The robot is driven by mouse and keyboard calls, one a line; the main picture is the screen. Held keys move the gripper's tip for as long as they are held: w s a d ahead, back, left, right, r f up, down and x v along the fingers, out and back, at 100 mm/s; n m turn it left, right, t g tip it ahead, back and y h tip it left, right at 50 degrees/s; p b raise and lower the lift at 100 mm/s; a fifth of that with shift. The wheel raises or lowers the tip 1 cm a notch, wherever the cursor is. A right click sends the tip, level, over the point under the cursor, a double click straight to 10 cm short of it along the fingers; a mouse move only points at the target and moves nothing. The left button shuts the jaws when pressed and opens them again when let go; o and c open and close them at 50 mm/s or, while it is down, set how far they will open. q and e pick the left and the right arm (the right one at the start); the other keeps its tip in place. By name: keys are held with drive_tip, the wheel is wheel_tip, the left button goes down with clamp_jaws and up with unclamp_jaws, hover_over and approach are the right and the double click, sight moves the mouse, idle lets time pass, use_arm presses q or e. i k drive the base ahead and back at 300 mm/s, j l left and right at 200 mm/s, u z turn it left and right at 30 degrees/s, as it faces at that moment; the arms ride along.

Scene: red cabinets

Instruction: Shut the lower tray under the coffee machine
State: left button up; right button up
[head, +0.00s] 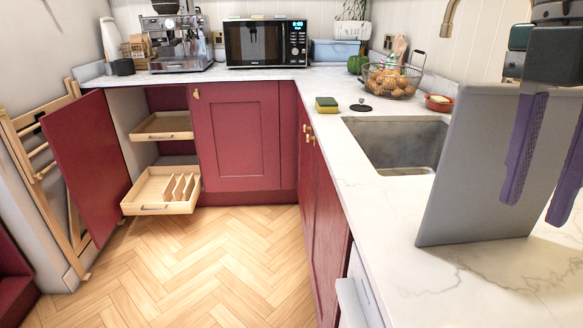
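The lower tray (148,190) is a light wooden pull-out with upright dividers and a front handle. It sticks well out of the open red cabinet at the left, under the counter bearing the coffee machine (181,45). The upper tray (160,126) above it is also pulled out, but less far. The red cabinet door (84,165) stands wide open at the left. My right gripper (533,210) hangs at the far right over the counter, with its purple fingers apart and nothing between them. It is far from the trays. My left gripper is not in view.
The wooden floor (190,265) before the trays is clear. A wooden rack (40,165) leans behind the open door. The right counter (390,225) has a sink (398,143), a fruit basket (390,80), a sponge (327,105) and a grey upright panel (465,170). A microwave (265,43) stands at the back.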

sight(169, 189)
drive_tip(key=u, duration=0.9)
